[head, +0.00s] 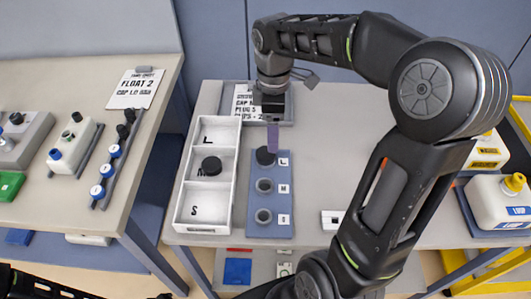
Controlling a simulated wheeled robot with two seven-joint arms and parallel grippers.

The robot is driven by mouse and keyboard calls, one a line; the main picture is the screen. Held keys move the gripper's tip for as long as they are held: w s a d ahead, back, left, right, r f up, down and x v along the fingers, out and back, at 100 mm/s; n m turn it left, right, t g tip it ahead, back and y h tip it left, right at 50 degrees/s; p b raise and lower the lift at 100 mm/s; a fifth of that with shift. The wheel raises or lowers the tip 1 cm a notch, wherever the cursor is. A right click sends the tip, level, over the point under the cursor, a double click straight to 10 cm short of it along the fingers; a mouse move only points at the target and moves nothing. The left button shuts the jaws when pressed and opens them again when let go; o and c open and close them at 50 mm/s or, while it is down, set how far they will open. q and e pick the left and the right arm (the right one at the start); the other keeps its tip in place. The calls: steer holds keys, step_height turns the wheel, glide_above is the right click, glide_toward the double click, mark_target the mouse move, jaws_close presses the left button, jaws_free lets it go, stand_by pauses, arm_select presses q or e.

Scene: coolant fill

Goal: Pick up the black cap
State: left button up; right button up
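A round black cap (211,165) lies in the M compartment, the middle one, of the white tray (207,227). Another black round piece (266,156) sits at the L position of the blue plate (270,231), right of the tray. My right gripper (272,150) points down directly over that L piece, with its purple finger tips at or just above it. The fingers are seen edge-on, so their gap and any contact are unclear. My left gripper is not in view; only a dark part of my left arm shows at the lower left.
A printed sheet (243,100) lies behind the tray. A side table on the left holds a FLOAT 2 sign (136,88) and several parts. A white jug (500,203) with a yellow cap stands at right.

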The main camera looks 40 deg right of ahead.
mark_target(265, 152)
steer(key=m, duration=0.6)
steer(key=shift+w+a+r+m, duration=0.15)
steer(key=shift+a+m, duration=0.1)
steer(key=shift+m, duration=0.15)
steer(key=m, duration=0.6)
steer(key=shift+w+a, duration=0.15)
steer(key=shift+a, duration=0.25)
steer(key=m, duration=0.6)
steer(key=shift+w+a, duration=0.15)
steer(key=shift+a, duration=0.1)
steer(key=m, duration=0.5)
steer(key=shift+m, duration=0.4)
steer(key=shift+f, duration=1.3)
